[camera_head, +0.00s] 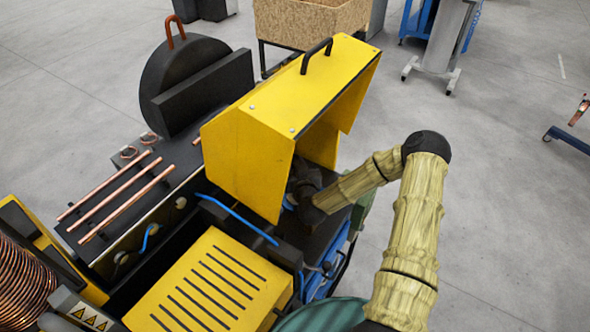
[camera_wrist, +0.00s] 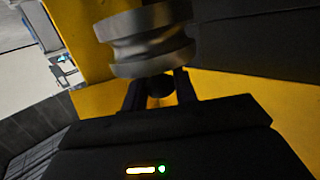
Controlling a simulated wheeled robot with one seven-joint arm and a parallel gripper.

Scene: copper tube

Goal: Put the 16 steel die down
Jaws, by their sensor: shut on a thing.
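The steel die (camera_wrist: 150,40) is a grey grooved round piece at the top of the wrist view. My gripper (camera_wrist: 158,80) is shut on it; the two dark fingers reach up to its underside. In the head view my arm reaches under the yellow hood (camera_head: 290,85), and my gripper (camera_head: 300,190) is mostly hidden there. The die cannot be made out in the head view. In the wrist view yellow panels and a dark block stand close around the die.
The yellow hood hangs close over and beside my gripper. A yellow slotted cover (camera_head: 215,285) lies in front. Several copper tubes (camera_head: 115,195) lie on the machine at left. A blue hose (camera_head: 238,218) runs near the hood. Open floor (camera_head: 510,190) is at right.

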